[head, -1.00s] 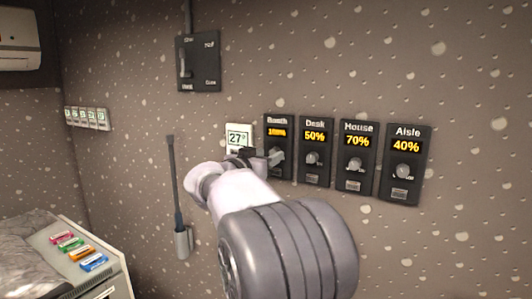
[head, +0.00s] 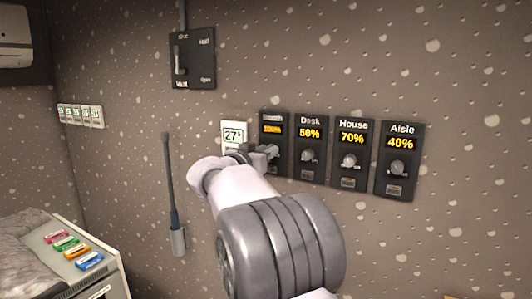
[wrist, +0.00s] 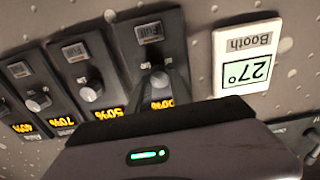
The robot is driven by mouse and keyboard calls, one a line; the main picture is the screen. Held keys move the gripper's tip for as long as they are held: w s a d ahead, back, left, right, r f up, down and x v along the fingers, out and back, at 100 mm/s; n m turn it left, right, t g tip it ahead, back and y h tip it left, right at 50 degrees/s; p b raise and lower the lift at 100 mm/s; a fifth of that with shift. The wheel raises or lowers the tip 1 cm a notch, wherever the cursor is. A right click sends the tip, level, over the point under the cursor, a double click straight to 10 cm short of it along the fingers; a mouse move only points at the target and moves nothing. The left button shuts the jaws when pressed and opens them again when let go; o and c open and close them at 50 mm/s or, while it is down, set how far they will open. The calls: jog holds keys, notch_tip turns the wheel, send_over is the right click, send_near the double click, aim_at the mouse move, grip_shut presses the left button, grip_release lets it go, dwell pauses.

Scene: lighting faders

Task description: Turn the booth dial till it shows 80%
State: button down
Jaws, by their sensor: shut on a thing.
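The booth dial panel (head: 273,129) is the leftmost of the black dials on the wall. Its amber display is blurred in the head view, and I cannot read the figure surely. In the upside-down wrist view the booth panel (wrist: 150,35) shows its knob (wrist: 158,79), and my gripper hides part of the display. My gripper (head: 273,152) is at the booth knob, shut on it. The fingers cover the knob in the head view.
The desk dial (head: 310,133) reads 50%, the house dial (head: 352,138) 70% and the aisle dial (head: 401,143) 40%. A white thermostat (head: 234,135) showing 27° is close on the left. A lever switch (head: 192,58) is above left.

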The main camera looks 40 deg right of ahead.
jog(key=shift+f, duration=0.1)
jog(key=shift+w+f+n+b, duration=0.1)
jog(key=shift+n+b, duration=0.5)
jog(key=shift+n, duration=4.7)
jog(key=shift+w+n+b, duration=0.1)
jog(key=shift+n+b, duration=0.45)
jog(key=shift+n, duration=4.75)
jog(key=c, duration=1.2)
grip_release()
jog(key=shift+o, duration=0.2)
jog(key=shift+a, duration=0.1)
